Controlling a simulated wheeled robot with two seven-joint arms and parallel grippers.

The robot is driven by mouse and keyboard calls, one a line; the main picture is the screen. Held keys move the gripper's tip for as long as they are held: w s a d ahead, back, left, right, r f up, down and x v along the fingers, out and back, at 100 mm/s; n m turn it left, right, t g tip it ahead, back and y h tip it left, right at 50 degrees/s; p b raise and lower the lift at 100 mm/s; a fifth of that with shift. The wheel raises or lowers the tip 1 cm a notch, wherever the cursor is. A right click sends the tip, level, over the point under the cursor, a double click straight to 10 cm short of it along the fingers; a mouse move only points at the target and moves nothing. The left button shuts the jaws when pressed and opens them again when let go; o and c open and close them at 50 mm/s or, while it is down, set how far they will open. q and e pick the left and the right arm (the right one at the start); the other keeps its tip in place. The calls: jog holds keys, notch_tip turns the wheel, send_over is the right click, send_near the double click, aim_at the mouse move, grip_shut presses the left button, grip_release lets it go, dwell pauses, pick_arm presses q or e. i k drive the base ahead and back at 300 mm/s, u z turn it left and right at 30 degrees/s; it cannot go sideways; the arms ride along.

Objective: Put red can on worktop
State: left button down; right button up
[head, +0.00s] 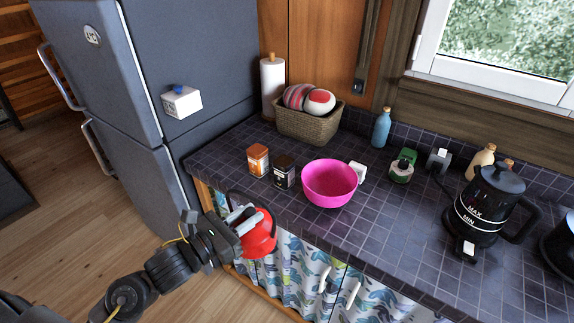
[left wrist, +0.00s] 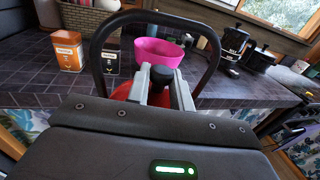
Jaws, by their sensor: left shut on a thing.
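The red can (head: 262,236) is a round red vessel with a black arched handle, which rises across the left wrist view (left wrist: 208,45). My left gripper (head: 243,218) is shut on its top, by a dark knob seen between the fingers in the left wrist view (left wrist: 163,84). The can hangs in front of the worktop's front edge, before the patterned curtain. The worktop (head: 400,232) is dark and tiled, and runs from the fridge to the right. My fingers hide part of the can. My right gripper is not in view.
On the worktop are an orange tin (head: 258,160), a dark tin (head: 284,172), a pink bowl (head: 329,183), a basket (head: 309,124), a blue bottle (head: 381,128) and a black kettle (head: 482,210). The tiles between bowl and kettle are mostly clear. A fridge (head: 190,60) stands left.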

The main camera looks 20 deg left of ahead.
aim_at(228, 159)
jog(key=k, duration=1.15)
jog(key=u, duration=0.65)
jog(key=i, duration=1.8)
jog(key=z, duration=0.55)
